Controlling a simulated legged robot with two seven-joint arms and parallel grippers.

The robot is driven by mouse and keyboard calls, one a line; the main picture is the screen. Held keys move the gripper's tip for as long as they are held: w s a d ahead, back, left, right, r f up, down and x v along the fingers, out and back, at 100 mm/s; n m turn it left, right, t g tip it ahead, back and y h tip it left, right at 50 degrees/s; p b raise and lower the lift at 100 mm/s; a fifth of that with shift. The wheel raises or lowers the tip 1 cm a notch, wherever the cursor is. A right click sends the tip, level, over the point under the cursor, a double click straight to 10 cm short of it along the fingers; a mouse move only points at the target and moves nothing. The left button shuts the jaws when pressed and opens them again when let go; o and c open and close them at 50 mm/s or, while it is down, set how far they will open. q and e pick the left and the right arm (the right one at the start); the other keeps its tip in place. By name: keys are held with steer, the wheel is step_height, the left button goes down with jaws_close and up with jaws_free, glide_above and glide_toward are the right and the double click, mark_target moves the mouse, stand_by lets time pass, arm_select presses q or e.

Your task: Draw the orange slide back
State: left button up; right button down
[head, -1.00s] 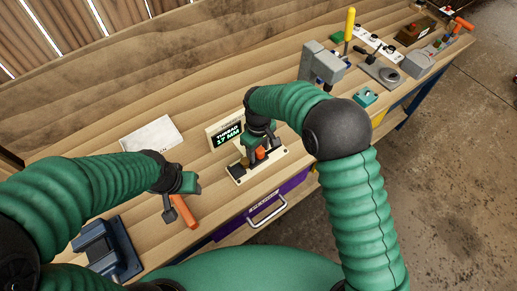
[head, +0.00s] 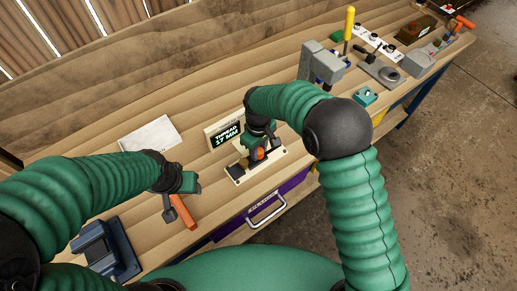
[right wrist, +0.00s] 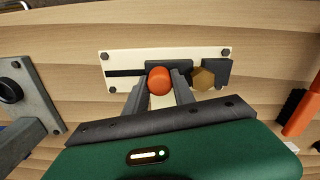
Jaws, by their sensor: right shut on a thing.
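The orange slide (head: 260,153) is a small rounded knob on a cream base plate (head: 237,181) on the bench. In the right wrist view the orange slide (right wrist: 159,81) stands between the two grey fingers of my right gripper (right wrist: 160,84), which is shut on it. A dark slot runs along the plate (right wrist: 120,58) to the left of the knob. My right gripper (head: 258,148) partly hides the slide in the head view.
A white sheet (head: 150,133) lies to the left. A blue vice (head: 105,248) is at the front left. A grey press (head: 322,63) and other devices stand farther right. A purple drawer (head: 280,198) is below the bench edge.

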steer(key=shift+w+r, duration=0.1)
stand_by(0.7)
steer(key=w+d, duration=0.2)
steer(key=d, duration=0.1)
steer(key=shift+w+d, duration=0.3)
steer(key=shift+r, duration=0.1)
steer(key=c, duration=1.3)
jaws_free()
steer(key=shift+c, duration=0.2)
steer(key=shift+o, duration=1.3)
steer(key=shift+d, duration=0.2)
